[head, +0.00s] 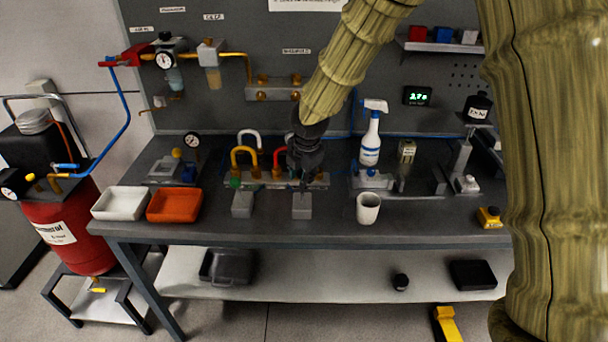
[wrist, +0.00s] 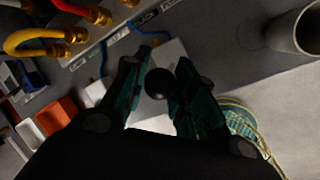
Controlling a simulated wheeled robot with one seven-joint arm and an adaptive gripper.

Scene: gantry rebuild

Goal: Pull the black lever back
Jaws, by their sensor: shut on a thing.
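The black lever's round knob (wrist: 158,83) shows in the wrist view between the two fingers of my gripper (wrist: 161,92). The gripper is shut on it. Below the knob is a pale grey block (wrist: 165,58). In the head view my gripper (head: 304,174) points down over a grey block (head: 302,206) at the bench's front middle. There it hides the knob and the lever's stem, so I cannot tell the lever's tilt.
Left of the gripper stand coloured hoses (head: 243,157) and another grey block (head: 242,205). A white cup (head: 368,208) and a spray bottle (head: 371,140) stand to the right. An orange tray (head: 174,205) and a white tray (head: 120,203) lie at the left.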

